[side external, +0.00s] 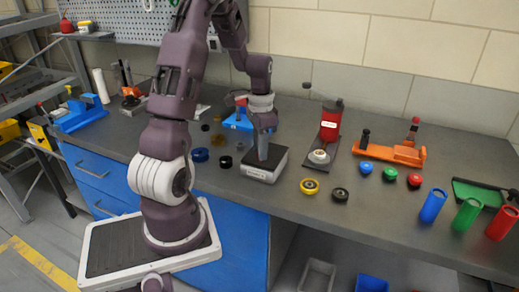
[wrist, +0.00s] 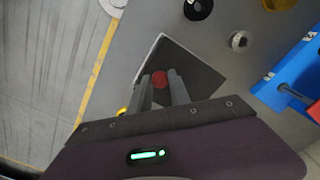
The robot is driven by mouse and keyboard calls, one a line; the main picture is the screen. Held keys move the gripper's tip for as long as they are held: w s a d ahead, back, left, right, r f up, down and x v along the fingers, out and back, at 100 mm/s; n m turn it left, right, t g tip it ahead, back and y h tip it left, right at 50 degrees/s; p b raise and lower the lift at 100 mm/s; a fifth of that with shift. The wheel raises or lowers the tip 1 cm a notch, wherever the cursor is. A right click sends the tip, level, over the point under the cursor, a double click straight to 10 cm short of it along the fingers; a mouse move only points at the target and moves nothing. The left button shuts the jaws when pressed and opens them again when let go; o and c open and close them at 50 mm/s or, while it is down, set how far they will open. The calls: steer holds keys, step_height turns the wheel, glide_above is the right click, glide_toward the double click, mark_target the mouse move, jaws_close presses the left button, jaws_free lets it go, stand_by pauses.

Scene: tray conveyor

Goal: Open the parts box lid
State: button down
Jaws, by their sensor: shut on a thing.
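The parts box (side external: 258,175) is a small light-coloured box with a label on its front, standing on the grey bench. Its dark square lid (side external: 276,155) appears to lie on top; I cannot see a clear gap. The lid also shows in the wrist view (wrist: 197,75), with a pale box edge along its left side. My gripper (side external: 262,157) points down over the middle of the lid. In the wrist view its two fingers are shut on a red knob (wrist: 159,79) at the lid's centre. The fingers hide the knob in the side view.
Black and blue round parts (side external: 200,155) lie left of the box. A yellow ring (side external: 309,187) lies to its right. A red-topped stand (side external: 330,125) and an orange fixture (side external: 395,152) are further right. A blue fixture (side external: 238,121) stands behind.

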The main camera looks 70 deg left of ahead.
steer(key=w+a, duration=0.7)
steer(key=shift+w+a, duration=0.3)
steer(key=c, duration=1.2)
jaws_free()
steer(key=shift+r, duration=0.1)
step_height(320, 180, up, 7)
